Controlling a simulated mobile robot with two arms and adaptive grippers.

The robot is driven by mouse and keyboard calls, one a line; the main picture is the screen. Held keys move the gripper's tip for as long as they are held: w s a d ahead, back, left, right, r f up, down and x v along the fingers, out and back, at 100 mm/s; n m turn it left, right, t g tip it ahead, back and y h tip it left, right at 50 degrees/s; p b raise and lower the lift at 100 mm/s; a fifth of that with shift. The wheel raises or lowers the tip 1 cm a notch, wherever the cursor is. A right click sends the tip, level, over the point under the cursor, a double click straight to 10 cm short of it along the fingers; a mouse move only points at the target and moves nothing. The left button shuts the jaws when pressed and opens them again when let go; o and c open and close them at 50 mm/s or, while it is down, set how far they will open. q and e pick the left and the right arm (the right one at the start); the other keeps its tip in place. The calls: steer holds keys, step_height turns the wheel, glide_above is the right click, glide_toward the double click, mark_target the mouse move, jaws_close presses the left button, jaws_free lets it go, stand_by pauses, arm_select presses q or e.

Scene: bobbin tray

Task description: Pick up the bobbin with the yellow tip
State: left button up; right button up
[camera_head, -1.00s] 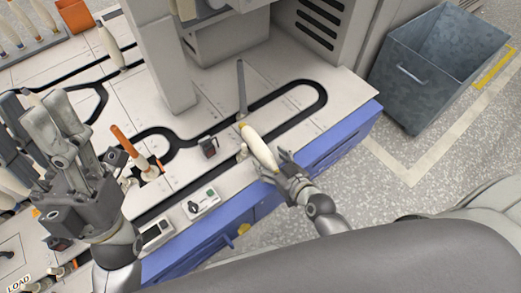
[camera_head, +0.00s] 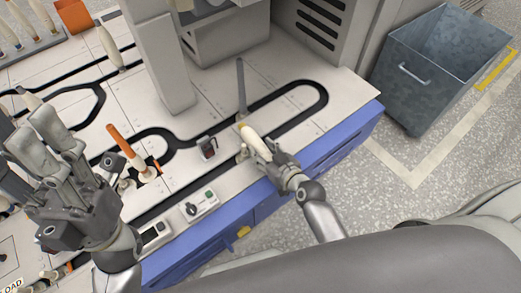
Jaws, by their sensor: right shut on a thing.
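The cream bobbin with the yellow tip (camera_head: 253,141) leans over the machine's front edge, its tip pointing up and left. My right gripper (camera_head: 272,162) is shut around its lower part, which the fingers hide. I cannot tell whether the bobbin still touches anything below. My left gripper (camera_head: 48,140) is at the left, above the machine top, with its fingers extended and apart and nothing seen between them.
An orange-tipped bobbin (camera_head: 126,146) stands on the machine top (camera_head: 215,185) left of the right gripper. A thin grey post (camera_head: 241,88) rises just behind the held bobbin. A control box (camera_head: 202,206) sits at the front edge. A grey metal bin (camera_head: 425,75) stands at right.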

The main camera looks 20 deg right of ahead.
steer(key=shift+c, duration=1.2)
steer(key=shift+r, duration=0.1)
